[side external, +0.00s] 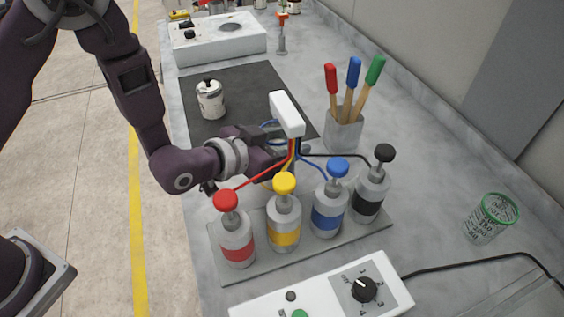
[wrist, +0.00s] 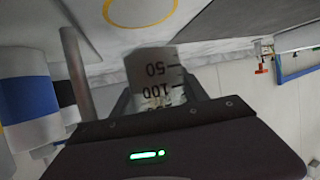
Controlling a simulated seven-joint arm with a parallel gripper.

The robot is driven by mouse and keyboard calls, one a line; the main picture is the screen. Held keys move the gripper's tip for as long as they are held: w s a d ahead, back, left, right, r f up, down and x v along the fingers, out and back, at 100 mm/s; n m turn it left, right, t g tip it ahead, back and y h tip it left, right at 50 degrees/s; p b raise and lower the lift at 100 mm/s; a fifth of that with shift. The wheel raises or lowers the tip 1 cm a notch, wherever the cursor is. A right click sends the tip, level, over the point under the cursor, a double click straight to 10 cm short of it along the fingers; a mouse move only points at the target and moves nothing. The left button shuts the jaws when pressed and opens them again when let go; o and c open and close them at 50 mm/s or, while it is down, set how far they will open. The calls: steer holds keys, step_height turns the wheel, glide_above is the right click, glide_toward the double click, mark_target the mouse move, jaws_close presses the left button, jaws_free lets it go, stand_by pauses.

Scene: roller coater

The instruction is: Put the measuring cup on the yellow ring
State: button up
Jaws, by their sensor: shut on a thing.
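The measuring cup (wrist: 152,68), pale with black 50 and 100 marks, is between the fingers of my gripper (wrist: 158,90) in the wrist view. My gripper is shut on it, and the marks appear upside down. The yellow ring (wrist: 140,26) is a thin outline on the grey surface, partly cut off by the top edge, beyond the cup. The cup appears apart from the ring; its height is unclear. In the side view my gripper (side external: 270,158) is behind the pump bottles, by the white cable head. The held cup is mostly hidden there.
Pump bottles with red, yellow, blue and black tops (side external: 284,222) stand on a plate in front of my gripper. Coloured cables run to the white head (side external: 286,113). A brush holder (side external: 343,130) is behind. A green-rimmed clear cup (side external: 490,219) stands right, with free bench around it.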

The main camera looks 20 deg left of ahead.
step_height(320, 180, down, 4)
steer(key=shift+f, duration=0.1)
steer(key=o, duration=1.5)
